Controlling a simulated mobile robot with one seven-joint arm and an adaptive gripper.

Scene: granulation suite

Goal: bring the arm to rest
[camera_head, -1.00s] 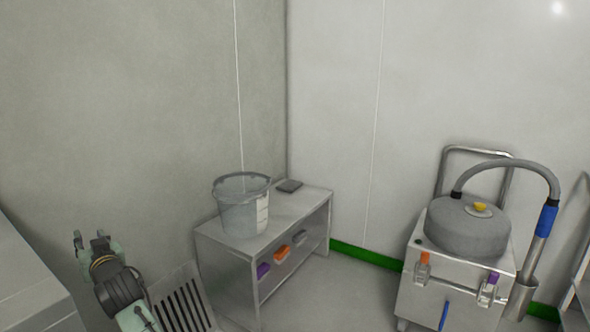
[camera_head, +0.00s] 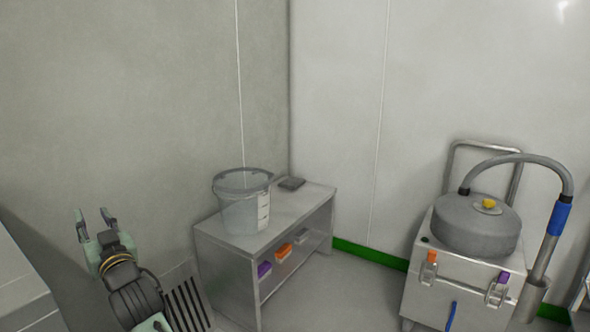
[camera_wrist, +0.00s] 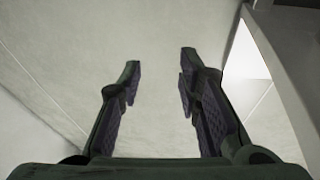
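My gripper (camera_head: 93,215) is raised at the lower left in the head view, its two fingers pointing up and apart. In the wrist view my gripper (camera_wrist: 160,72) is open, with a wide gap between the fingers and nothing held. Beyond the fingers only pale wall or floor surfaces show. My gripper is left of the bench and apart from it.
A metal bench (camera_head: 212,236) against the wall holds a translucent bucket (camera_head: 240,208) and a dark flat item (camera_head: 291,183). Small coloured boxes sit on its shelf. A vacuum unit (camera_head: 476,228) stands at right. A grey cabinet edge (camera_head: 22,290) is at lower left. A slotted grate (camera_head: 186,303) is near my arm.

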